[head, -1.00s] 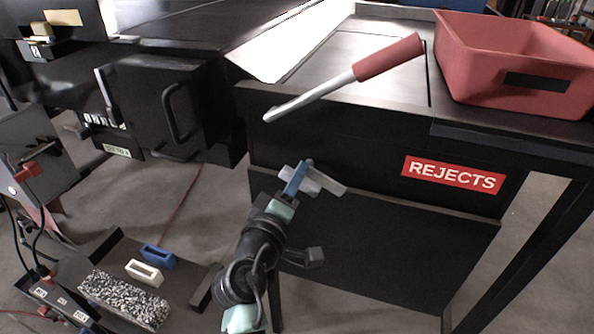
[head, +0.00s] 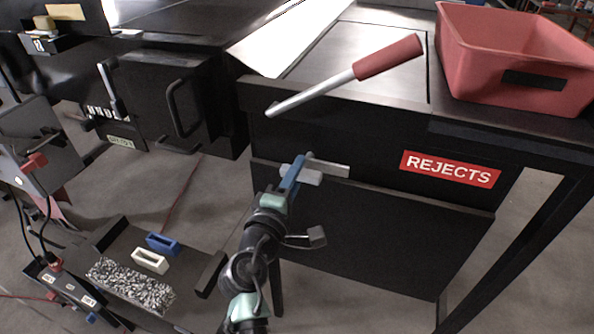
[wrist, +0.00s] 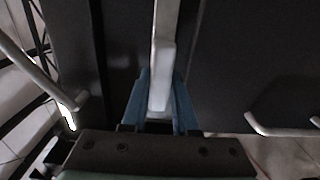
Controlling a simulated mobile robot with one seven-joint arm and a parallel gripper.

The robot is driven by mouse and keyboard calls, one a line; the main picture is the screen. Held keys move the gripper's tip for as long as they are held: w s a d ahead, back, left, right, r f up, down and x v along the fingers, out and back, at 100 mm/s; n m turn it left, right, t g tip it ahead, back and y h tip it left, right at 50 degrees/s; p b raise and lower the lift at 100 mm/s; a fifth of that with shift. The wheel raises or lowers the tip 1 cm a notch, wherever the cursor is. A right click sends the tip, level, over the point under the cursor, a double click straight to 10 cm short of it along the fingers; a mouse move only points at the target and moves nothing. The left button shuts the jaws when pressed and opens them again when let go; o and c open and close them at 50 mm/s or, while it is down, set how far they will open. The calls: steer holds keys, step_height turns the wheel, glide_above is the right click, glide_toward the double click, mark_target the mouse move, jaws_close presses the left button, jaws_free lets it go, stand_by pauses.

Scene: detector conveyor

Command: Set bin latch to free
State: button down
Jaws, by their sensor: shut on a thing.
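The bin latch (head: 332,169) is a pale grey bar on the black front of the rejects station, left of and roughly level with the red REJECTS label. It lies nearly level, its free end to the right. My gripper (head: 292,173) has blue fingers shut on the latch near its left part. In the wrist view the latch (wrist: 162,70) runs up between the two blue fingers of my gripper (wrist: 160,105). The fingers hide part of the latch and its pivot; I see no marking for its positions.
A red-handled lever (head: 345,76) slants above the latch. A red bin (head: 510,60) stands on the table at top right. A black box with a handle (head: 178,108) is to the left. A low tray with grey gravel (head: 130,284) and blue and white blocks sits at lower left.

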steer(key=shift+f, duration=0.1)
steer(key=c, duration=0.7)
jaws_free()
steer(key=shift+s, duration=0.1)
steer(key=v, duration=1.2)
steer(key=shift+s+a, duration=0.15)
steer(key=shift+s, duration=0.2)
